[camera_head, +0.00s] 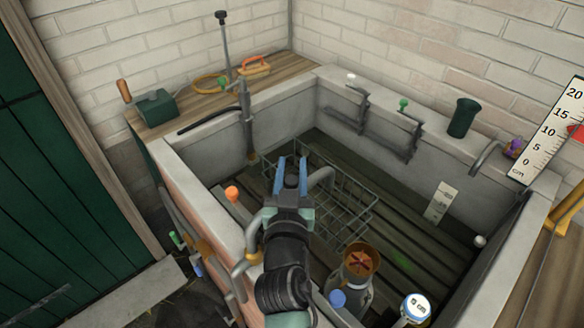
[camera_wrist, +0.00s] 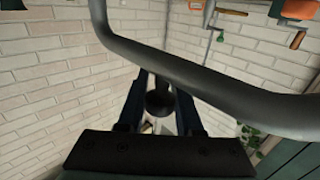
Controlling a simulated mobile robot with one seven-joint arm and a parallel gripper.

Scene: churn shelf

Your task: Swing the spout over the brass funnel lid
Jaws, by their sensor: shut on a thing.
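The brass funnel lid (camera_head: 361,250) sits on a grey metal churn (camera_head: 352,290) inside the stone trough, at the lower middle of the head view. The spout is a bent grey pipe (camera_head: 321,179) that shows on both sides of my gripper (camera_head: 291,168). The bend at its right lies above the wire rack, up and left of the lid, not over it. My gripper's blue fingers are shut on a dark knob (camera_wrist: 160,101), apparently the spout's grip. In the wrist view the pipe (camera_wrist: 215,82) crosses close in front. My wrist hides the spout's middle.
A wire rack (camera_head: 345,215) stands in the trough behind my gripper. A blue-capped item (camera_head: 338,298) and a white dial (camera_head: 416,307) are near the churn.

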